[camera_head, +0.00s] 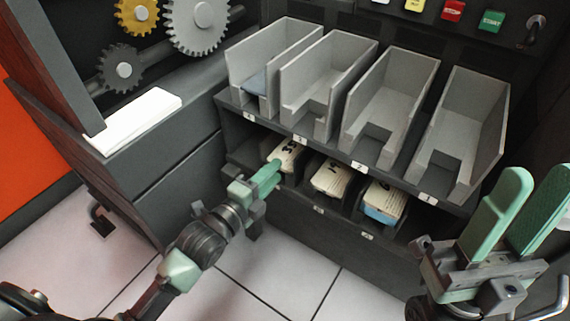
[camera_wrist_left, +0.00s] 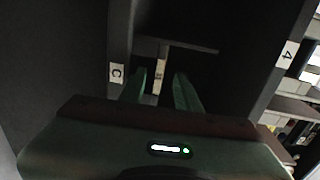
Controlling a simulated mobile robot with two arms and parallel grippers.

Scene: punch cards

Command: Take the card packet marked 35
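The packet (camera_head: 289,152) in the left lower slot is cream with dark marks that may read 35; part of it is hidden behind my left gripper. My left gripper (camera_head: 274,170) points into that slot at the packet's front. In the left wrist view my left gripper (camera_wrist_left: 160,84) has its green fingers apart, with a narrow pale packet end (camera_wrist_left: 158,79) showing between them and a gap on each side. Contact cannot be seen. My right gripper (camera_head: 536,192) is open and empty at the right.
Two more packets, one cream (camera_head: 331,179) and one with a blue lower part (camera_head: 381,209), lie in the neighbouring lower slots. Several grey bins (camera_head: 393,92) stand on the shelf above. A label C (camera_wrist_left: 117,73) marks a slot divider. Open tiled floor (camera_head: 290,270) lies in front.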

